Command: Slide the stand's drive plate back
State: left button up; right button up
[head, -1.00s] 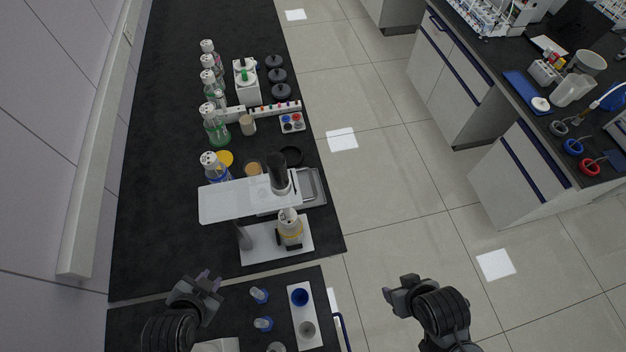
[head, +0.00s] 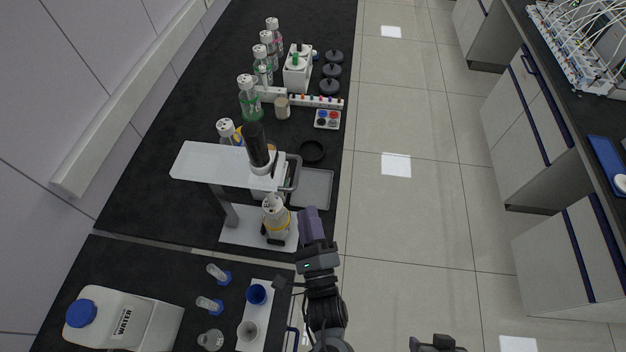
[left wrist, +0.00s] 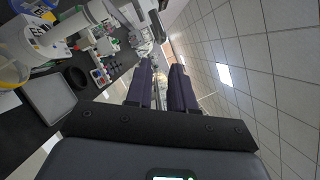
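The white stand has a base plate (head: 235,232), a grey post (head: 226,205) and a flat white plate (head: 208,163) on top. A black cylindrical drive (head: 257,147) stands upright at the plate's right end. A bottle with a yellow band (head: 276,218) stands on the base below it. My left gripper (head: 310,222) is just right of the bottle, apart from the stand, with purple fingers pointing away from me. In the left wrist view its two fingers (left wrist: 160,85) are apart with nothing between them. My right gripper (head: 437,346) is partly cut off at the bottom edge.
A metal tray (head: 318,188) and a black dish (head: 312,151) lie behind the stand. Several bottles line the bench's back left. A water canister (head: 140,322) and a white holder with a blue cup (head: 257,293) are in front. The floor on the right is clear.

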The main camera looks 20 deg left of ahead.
aim_at(297, 172)
pick_arm(q)
jog(key=p+x, duration=0.1)
jog(key=x, duration=1)
jog(key=shift+a+r+p, duration=0.1)
jog(key=shift+a+p, duration=0.15)
jog(key=shift+p, duration=0.1)
pick_arm(e)
jog(key=shift+a+r, duration=0.45)
jog(key=shift+r, duration=0.3)
pick_arm(q)
jog(key=shift+c, duration=0.5)
grip_shut()
pick_arm(e)
jog(key=shift+a, duration=0.1)
